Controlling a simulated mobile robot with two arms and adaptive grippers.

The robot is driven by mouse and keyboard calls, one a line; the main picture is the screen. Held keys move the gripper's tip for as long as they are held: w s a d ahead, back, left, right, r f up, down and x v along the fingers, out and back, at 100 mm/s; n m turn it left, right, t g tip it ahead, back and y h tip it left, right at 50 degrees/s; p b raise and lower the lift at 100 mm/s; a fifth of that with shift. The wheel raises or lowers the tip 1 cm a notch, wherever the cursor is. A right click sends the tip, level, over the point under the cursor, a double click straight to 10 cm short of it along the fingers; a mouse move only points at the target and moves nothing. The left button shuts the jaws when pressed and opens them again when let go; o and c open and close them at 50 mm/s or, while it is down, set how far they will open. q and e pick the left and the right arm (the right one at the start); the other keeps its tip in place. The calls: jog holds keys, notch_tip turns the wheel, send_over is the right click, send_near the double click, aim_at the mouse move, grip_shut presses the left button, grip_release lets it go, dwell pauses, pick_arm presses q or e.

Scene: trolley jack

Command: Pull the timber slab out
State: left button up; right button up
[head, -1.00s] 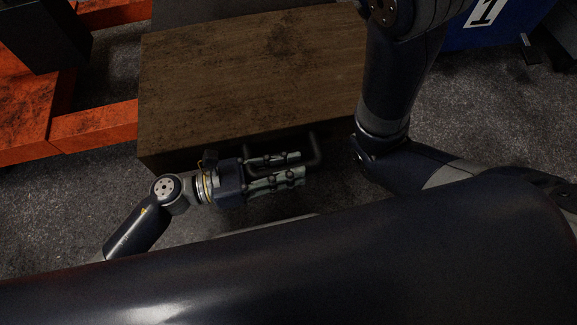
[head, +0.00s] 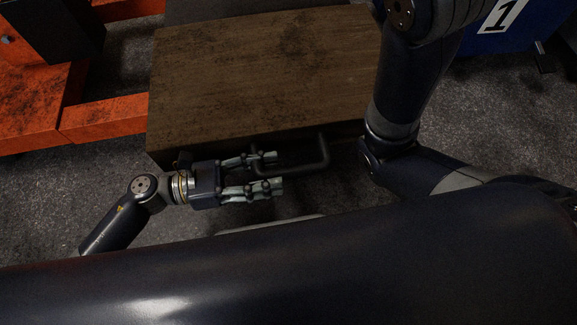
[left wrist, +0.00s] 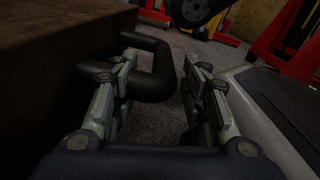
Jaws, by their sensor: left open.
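The timber slab (head: 265,75) is a brown wooden block lying flat in the head view, its dark front face towards me. A dark U-shaped handle (head: 322,150) sticks out from that front face. In the left wrist view the slab (left wrist: 50,50) is at the left and the handle (left wrist: 165,68) juts across the gap ahead. My left gripper (head: 272,172) is open, with its fingers pointing right along the front face. Its fingertips are at the handle's left part, one finger near the slab and one farther out. Whether they touch the handle is unclear. My right gripper is out of view.
An orange metal frame (head: 105,117) stands at the left of the slab. A blue box (head: 500,30) marked with a 1 is at the top right. Grey floor (head: 480,110) is clear to the right. My own arm links stand close to the slab's right end.

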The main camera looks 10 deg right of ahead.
pick_arm(q)
jog(key=a, duration=0.6)
dwell(0.4)
